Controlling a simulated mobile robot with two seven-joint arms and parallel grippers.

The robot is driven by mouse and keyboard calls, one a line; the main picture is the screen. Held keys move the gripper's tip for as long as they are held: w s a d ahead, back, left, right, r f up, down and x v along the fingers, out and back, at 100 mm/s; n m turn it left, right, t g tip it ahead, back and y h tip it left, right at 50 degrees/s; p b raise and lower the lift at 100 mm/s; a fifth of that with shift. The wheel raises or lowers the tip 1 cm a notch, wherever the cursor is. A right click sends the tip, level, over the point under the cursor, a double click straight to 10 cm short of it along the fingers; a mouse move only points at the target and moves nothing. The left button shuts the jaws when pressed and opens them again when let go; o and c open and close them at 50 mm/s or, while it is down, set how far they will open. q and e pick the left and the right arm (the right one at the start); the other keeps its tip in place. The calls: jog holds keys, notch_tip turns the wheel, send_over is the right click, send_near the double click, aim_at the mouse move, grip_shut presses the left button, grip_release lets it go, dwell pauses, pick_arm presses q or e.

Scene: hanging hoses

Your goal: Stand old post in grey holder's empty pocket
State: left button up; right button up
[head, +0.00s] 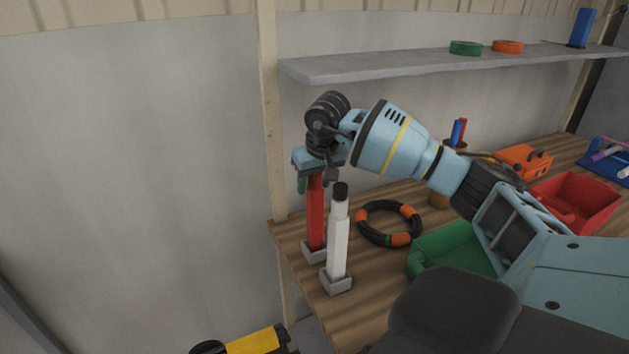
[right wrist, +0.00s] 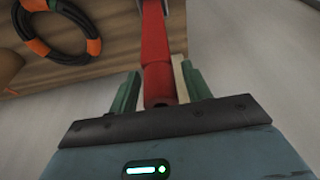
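A red post (head: 316,213) stands upright in a grey base (head: 314,252) at the table's left edge. A white post (head: 338,246) with a black top stands in a second grey base (head: 336,284) just in front. I cannot tell which is the old post, and I see no empty pocket. My right gripper (head: 316,178) is over the red post's top. In the right wrist view its green fingers (right wrist: 158,92) are either side of the red post (right wrist: 157,62), with slim gaps showing, so it looks open. My left gripper is out of view.
A black and orange ring (head: 389,223) lies right of the posts. A green bin (head: 455,246) and a red bin (head: 578,203) stand farther right. A grey shelf (head: 400,66) hangs above. A yellow and black object (head: 252,342) is low beside the table.

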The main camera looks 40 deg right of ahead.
jog(key=shift+r, duration=0.15)
jog(key=v, duration=1.2)
